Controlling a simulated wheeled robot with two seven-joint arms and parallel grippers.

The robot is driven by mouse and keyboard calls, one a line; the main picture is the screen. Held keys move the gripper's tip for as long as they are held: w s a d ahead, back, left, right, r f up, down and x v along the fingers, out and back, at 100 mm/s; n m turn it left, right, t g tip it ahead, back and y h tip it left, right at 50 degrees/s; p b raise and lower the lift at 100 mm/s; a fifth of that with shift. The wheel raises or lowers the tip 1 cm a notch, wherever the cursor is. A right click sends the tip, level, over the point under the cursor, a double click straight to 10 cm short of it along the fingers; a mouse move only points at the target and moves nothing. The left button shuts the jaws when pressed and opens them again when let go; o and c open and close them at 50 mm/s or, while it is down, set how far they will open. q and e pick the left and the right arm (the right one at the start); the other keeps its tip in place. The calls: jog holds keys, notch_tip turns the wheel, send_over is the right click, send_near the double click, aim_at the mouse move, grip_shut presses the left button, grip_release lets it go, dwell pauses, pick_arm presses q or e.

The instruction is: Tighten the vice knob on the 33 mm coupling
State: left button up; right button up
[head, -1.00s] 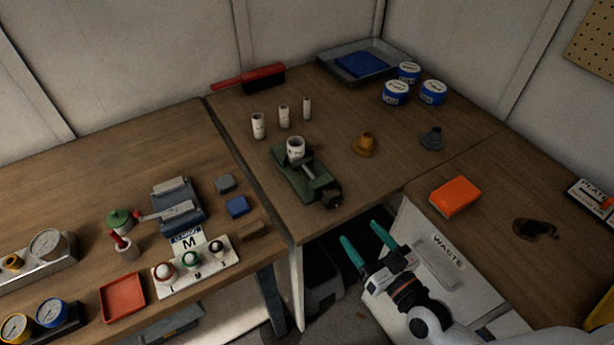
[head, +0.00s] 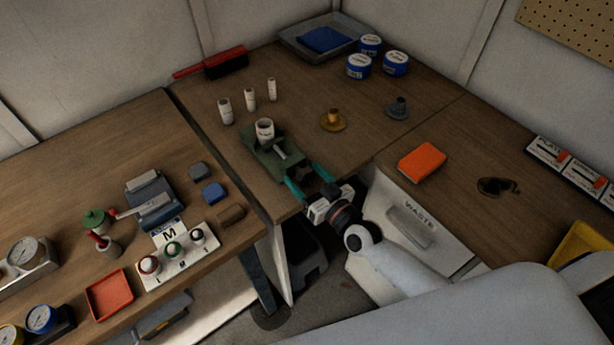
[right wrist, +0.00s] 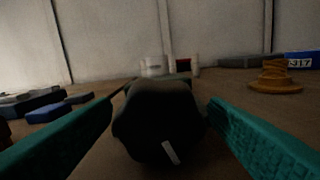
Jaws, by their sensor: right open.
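The green vice (head: 270,158) stands near the front edge of the middle bench. The white coupling (head: 265,129) sits upright at its far end; it shows blurred in the right wrist view (right wrist: 152,66). The dark vice knob (right wrist: 160,120), with a pale mark on its face, fills the middle of the right wrist view. In the head view the knob (head: 301,173) is small, at the vice's near end. My right gripper (head: 308,178) is open, with teal fingers to either side of the knob. A gap shows between the knob and each finger. My left gripper is not in view.
Three white cylinders (head: 249,99) stand behind the vice. A brass flanged part (head: 333,119) and a grey one (head: 397,107) stand to its right. An orange block (head: 422,162) lies on the right bench.

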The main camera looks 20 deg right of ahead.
jog(key=shift+c, duration=0.4)
jog(key=c, duration=0.9)
jog(key=shift+m, duration=0.9)
jog(key=o, duration=1)
jog(key=shift+b+v, duration=0.85)
jog(key=shift+v, duration=5.15)
